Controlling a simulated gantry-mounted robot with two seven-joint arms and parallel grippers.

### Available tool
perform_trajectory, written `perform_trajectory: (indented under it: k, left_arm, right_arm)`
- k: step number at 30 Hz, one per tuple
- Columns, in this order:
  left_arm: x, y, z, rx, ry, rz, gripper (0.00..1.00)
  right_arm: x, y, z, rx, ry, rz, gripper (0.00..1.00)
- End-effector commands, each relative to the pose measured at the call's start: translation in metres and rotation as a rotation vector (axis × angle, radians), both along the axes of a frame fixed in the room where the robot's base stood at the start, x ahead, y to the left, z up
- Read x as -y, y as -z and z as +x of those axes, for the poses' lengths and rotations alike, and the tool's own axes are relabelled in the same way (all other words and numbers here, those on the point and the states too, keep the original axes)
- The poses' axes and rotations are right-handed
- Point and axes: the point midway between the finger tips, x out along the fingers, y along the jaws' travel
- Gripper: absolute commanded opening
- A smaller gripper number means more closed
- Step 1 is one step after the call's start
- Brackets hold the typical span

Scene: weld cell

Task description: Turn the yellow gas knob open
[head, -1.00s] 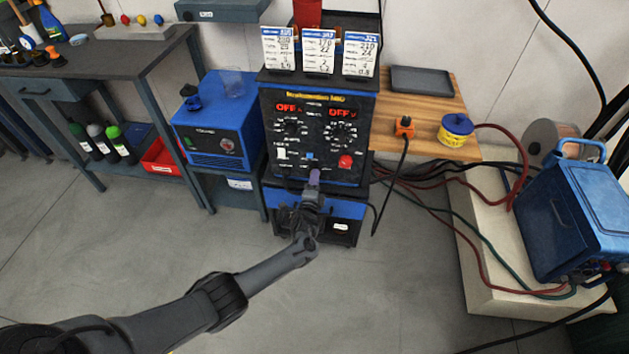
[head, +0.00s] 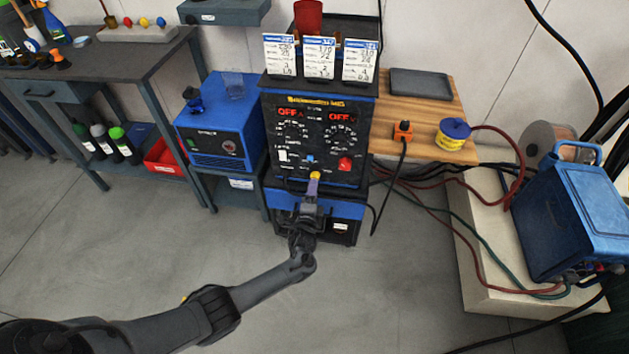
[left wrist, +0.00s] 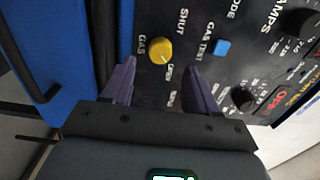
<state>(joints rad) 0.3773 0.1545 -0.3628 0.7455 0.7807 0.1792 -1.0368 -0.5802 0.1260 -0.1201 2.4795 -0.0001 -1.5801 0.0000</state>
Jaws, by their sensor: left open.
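The yellow gas knob (left wrist: 160,50) is on the black front panel of the welder (head: 312,130), near the panel's lower edge. It also shows in the head view (head: 315,175), just above my left gripper (head: 313,188). In the left wrist view my left gripper (left wrist: 157,72) is open. Its two purple fingers point at the panel, one on each side of the knob and a little short of it; I see no contact. The labels GAS, SHUT and OPEN stand around the knob. My right gripper is in neither view.
A blue gas test button (left wrist: 221,47) and black dials (left wrist: 243,98) are close by on the panel. A red knob (head: 345,163) is at its right. A blue unit (head: 215,125) stands left, a wooden shelf (head: 440,95) right. Cables run along the floor at right.

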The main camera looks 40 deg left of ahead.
Motion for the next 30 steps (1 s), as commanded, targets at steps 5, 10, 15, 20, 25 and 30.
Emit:
perform_trajectory:
  k: [5, 10, 15, 20, 25, 30]
  left_arm:
    - [0.016, -0.003, -0.028, -0.003, 0.001, -0.001, 0.59]
    - [0.026, -0.002, -0.046, -0.001, 0.001, 0.0, 0.59]
    - [0.03, -0.001, -0.054, 0.0, 0.0, 0.0, 0.59]
    - [0.031, 0.0, -0.056, 0.001, 0.0, 0.0, 0.59]
    - [0.031, 0.0, -0.055, 0.001, 0.0, 0.0, 0.59]
    - [0.031, 0.001, -0.057, -0.002, 0.0, 0.0, 0.59]
  right_arm:
    - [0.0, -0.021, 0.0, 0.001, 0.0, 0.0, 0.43]
    - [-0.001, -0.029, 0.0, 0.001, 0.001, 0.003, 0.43]
    - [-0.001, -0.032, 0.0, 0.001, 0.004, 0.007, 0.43]
    - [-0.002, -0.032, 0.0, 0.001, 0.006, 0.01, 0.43]
    - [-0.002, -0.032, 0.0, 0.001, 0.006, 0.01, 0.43]
    - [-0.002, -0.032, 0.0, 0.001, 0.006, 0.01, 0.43]
